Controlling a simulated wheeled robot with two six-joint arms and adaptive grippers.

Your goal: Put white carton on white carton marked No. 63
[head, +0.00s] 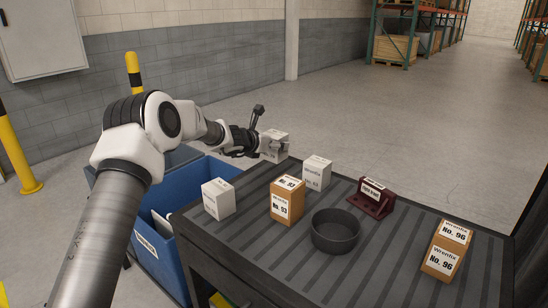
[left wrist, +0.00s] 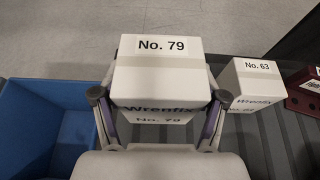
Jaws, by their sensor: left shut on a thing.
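A white carton marked No. 79 (left wrist: 160,75) is between the fingers of my left gripper (left wrist: 157,108), which is shut on it. In the head view this held carton (head: 275,143) is above the table's far left corner, at the end of my left gripper (head: 264,146). The white carton marked No. 63 (left wrist: 255,83) stands to the right of the held one in the left wrist view, apart from it. In the head view the No. 63 carton (head: 317,173) stands upright on the table. My right gripper is not in view.
A blue bin (head: 150,238) is at the left.

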